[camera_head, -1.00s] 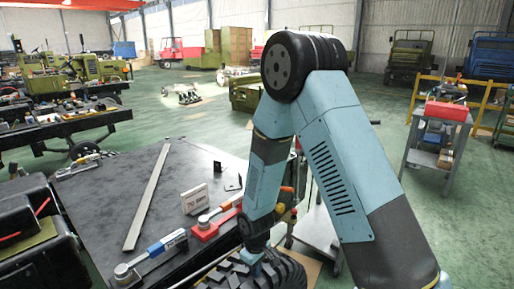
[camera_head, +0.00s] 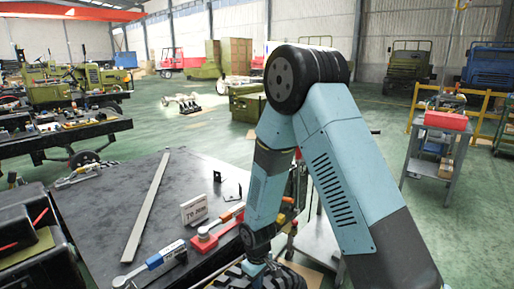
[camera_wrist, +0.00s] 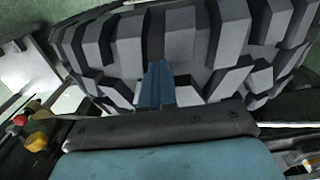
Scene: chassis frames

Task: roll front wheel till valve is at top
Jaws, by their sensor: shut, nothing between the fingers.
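The front wheel (camera_wrist: 190,45) fills the upper part of the wrist view, its chunky tread blocks close to the camera. My gripper (camera_wrist: 155,85) is shut, its narrow blue fingers up against or just in front of the tread; I cannot tell whether they touch. In the head view the wheel (camera_head: 285,280) shows only as a dark tread at the bottom edge. My gripper (camera_head: 254,268) is at the wheel's upper side there, partly hidden by my arm. The valve is not visible in either view.
A dark bench top (camera_head: 105,205) left of the wheel holds a long metal bar (camera_head: 147,205), a small sign (camera_head: 194,209), a red-based tool (camera_head: 212,235) and a blue-handled tool (camera_head: 155,262). A grey cart (camera_head: 437,150) with a red box stands at right. Green floor is open behind.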

